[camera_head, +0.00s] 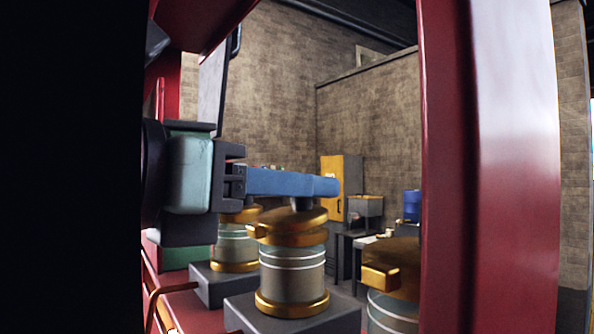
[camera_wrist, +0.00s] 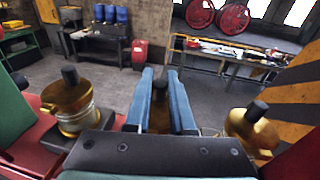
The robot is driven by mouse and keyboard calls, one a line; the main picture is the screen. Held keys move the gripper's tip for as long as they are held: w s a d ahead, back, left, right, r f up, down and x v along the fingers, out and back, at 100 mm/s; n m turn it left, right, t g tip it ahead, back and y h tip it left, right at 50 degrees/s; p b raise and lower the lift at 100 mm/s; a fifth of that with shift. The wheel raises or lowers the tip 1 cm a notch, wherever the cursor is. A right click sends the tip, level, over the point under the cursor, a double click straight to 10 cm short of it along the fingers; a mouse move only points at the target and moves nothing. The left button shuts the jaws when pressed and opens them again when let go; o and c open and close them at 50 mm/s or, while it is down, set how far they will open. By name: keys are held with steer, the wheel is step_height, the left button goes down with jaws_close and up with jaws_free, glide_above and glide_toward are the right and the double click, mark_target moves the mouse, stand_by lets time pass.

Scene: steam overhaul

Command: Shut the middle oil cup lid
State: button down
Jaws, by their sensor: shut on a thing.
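The middle oil cup (camera_head: 291,275) is a glass cylinder with brass base and top on a dark block. My gripper (camera_head: 325,187) reaches in from the left with long blue fingers. They are shut on the dark knob (camera_head: 301,203) of this lid. In the wrist view, the lid (camera_wrist: 158,118) shows partly between the fingers (camera_wrist: 160,76), which hide most of the cup.
Another oil cup (camera_head: 236,250) stands behind, left in the wrist view (camera_wrist: 68,104). A third (camera_head: 395,285) stands nearer, right in the wrist view (camera_wrist: 252,128). A red upright post (camera_head: 490,180) stands at the right. A workbench (camera_wrist: 230,62) and shelving are farther off.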

steer(key=shift+w+d+f+g+y+p, duration=0.1)
steer(key=shift+w+d+g+y+p, duration=0.05)
steer(key=shift+g+y+p, duration=0.4)
steer(key=shift+f, duration=0.3)
steer(key=c, duration=0.8)
jaws_free()
steer(key=shift+d, duration=0.1)
steer(key=shift+o, duration=0.2)
